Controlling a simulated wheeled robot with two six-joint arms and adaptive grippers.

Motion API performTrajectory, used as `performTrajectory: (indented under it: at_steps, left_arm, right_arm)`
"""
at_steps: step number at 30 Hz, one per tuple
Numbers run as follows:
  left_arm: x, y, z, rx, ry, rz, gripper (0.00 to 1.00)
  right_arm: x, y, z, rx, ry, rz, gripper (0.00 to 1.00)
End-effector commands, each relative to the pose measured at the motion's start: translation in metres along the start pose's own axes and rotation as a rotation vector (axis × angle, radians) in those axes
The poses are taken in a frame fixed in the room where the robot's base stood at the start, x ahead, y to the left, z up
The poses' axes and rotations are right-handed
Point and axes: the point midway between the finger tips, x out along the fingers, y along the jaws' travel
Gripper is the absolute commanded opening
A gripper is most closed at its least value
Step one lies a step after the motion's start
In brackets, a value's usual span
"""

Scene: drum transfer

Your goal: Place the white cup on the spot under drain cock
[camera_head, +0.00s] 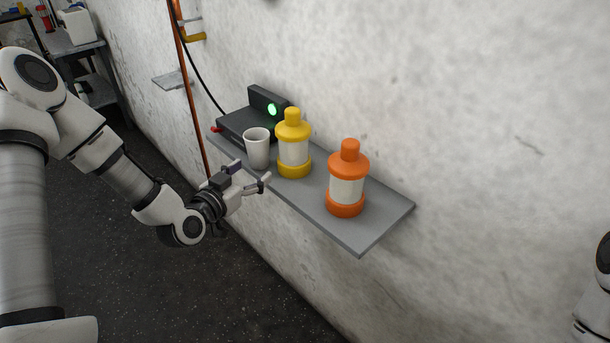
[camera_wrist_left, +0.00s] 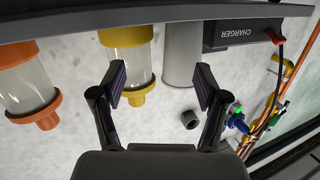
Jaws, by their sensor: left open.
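The white cup (camera_head: 257,150) stands upright on the grey wall shelf (camera_head: 372,234), between a black charger and a yellow bottle. It also shows upside down in the left wrist view (camera_wrist_left: 181,55), just beyond my fingers. My left gripper (camera_head: 254,178) is open and empty at the shelf's front edge, close in front of the cup and the yellow bottle. Its two fingers show apart in the left wrist view (camera_wrist_left: 160,80). A small grey ledge (camera_head: 171,80) sits on the wall by a copper pipe, below a yellow-ended fitting (camera_head: 194,37) that may be the drain cock. My right gripper is out of view.
The yellow bottle (camera_head: 294,150) stands right beside the cup, and the orange bottle (camera_head: 346,190) is further right. The black charger (camera_head: 250,118) with a green light is behind the cup at left. The copper pipe (camera_head: 188,85) runs down the wall. The shelf's right end is bare.

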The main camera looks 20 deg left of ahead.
Motion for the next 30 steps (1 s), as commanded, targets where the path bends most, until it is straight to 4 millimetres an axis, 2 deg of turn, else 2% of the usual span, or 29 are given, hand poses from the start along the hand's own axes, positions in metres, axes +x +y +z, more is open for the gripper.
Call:
performTrajectory:
  at_steps: [1, 2, 4, 6, 11, 19, 26, 27, 29, 30]
  left_arm:
    - [0.001, -0.017, -0.010, -0.043, 0.064, -0.040, 0.74]
    - [0.000, -0.022, -0.019, -0.058, 0.088, -0.053, 0.74]
    - [0.001, -0.028, -0.034, -0.071, 0.123, -0.065, 0.74]
    - [0.008, -0.028, -0.041, -0.066, 0.131, -0.064, 0.74]
    - [0.028, -0.029, -0.043, -0.065, 0.128, -0.062, 0.74]
    - [0.073, -0.034, -0.046, -0.067, 0.127, -0.062, 0.74]
    - [0.077, -0.034, -0.046, -0.072, 0.127, -0.063, 0.74]
    - [0.077, -0.034, -0.046, -0.072, 0.127, -0.063, 0.67]
    - [0.077, -0.034, -0.045, -0.072, 0.126, -0.062, 0.46]
    - [0.077, -0.034, -0.046, -0.071, 0.126, -0.062, 0.41]
  right_arm:
    - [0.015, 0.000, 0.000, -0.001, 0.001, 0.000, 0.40]
    - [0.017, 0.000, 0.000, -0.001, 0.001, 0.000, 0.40]
    - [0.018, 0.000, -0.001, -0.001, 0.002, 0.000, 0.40]
    - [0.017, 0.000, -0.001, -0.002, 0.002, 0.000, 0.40]
    - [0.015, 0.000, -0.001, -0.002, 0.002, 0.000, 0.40]
    - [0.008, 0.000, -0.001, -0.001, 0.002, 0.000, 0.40]
    - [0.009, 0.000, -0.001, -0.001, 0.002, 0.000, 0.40]
    - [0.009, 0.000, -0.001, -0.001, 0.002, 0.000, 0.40]
    - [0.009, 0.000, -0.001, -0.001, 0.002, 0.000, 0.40]
    - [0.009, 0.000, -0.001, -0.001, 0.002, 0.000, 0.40]
